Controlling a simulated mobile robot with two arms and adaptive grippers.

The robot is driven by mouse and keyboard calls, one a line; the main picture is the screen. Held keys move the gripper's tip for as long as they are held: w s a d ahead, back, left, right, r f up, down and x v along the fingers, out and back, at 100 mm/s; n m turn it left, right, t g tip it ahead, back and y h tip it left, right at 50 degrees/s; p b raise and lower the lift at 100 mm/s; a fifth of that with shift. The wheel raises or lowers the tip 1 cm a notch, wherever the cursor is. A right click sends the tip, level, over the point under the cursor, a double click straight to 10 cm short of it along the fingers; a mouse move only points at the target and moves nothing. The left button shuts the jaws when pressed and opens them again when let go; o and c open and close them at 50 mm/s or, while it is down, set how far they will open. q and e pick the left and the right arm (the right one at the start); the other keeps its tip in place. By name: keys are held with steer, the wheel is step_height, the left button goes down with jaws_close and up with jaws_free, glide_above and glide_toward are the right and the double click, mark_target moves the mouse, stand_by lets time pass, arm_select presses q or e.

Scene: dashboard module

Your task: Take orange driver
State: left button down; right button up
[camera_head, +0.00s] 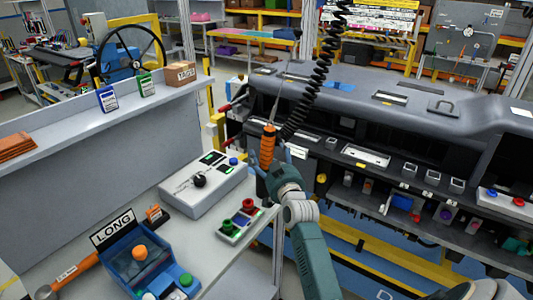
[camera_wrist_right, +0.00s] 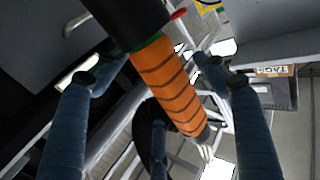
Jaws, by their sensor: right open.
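The orange driver (camera_head: 267,147) hangs upright below a coiled black cable, beside the white table's right edge in the head view. In the right wrist view, its ribbed orange grip (camera_wrist_right: 165,85) runs diagonally, with a black part above it. My right gripper (camera_head: 280,168) is at the driver, on its right and lower side in the head view. Its blue fingers (camera_wrist_right: 155,72) are spread open on both sides of the orange grip, with another finger below. I cannot tell whether any finger touches it. My left gripper is not in view.
A white control box (camera_head: 205,187) and a small box with red and green buttons (camera_head: 240,221) stand on the table near my right arm. A blue bin marked LONG (camera_head: 145,268) is at front left. The grey dashboard (camera_head: 400,110) fills the right.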

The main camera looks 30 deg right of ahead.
steer(key=shift+s+r, duration=0.1)
steer(key=c, duration=1.7)
steer(key=shift+r, duration=0.1)
jaws_close()
steer(key=shift+r, duration=0.1)
